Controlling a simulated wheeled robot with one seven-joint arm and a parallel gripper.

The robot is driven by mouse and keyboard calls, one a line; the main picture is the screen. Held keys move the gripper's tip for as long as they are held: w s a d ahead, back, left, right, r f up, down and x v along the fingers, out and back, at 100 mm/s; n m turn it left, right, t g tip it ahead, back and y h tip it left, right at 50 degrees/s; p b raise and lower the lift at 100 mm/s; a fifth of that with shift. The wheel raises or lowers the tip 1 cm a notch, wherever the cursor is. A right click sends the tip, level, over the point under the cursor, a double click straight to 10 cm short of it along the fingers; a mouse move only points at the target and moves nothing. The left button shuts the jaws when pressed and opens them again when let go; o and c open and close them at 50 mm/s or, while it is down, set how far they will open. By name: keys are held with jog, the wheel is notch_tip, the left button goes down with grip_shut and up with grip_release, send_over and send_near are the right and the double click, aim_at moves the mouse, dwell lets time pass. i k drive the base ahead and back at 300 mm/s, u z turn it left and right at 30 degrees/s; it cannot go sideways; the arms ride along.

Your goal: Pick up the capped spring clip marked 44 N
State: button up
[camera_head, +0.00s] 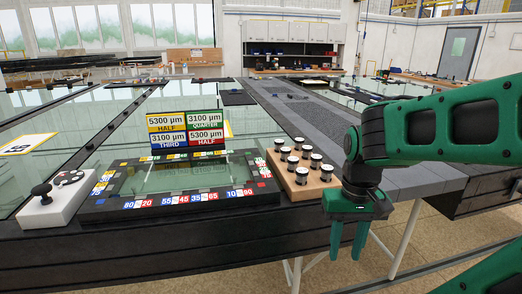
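A wooden block (288,187) stands near the front edge of the bench. It holds several small upright cylinders with pale caps and dark bodies, among them one at the front left (301,175) and one at the front right (326,172). Their markings are too small to read, so I cannot tell which is marked 44 N. My green gripper (349,246) points down to the right of the block and nearer the camera, past the bench edge in the picture. Its two fingers are apart with nothing between them.
A dark frame (103,205) around a glass pane, edged with coloured number tags, lies left of the block. Coloured labelled plates (166,124) stand behind it. A white joystick box (48,212) is at the left. Grey paving (345,128) extends behind the block.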

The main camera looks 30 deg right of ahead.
aim_at(299, 141)
jog(key=u, duration=1.75)
jog(key=k, duration=1.7)
jog(key=z, duration=1.75)
jog(key=i, duration=0.5)
jog(key=z, duration=0.05)
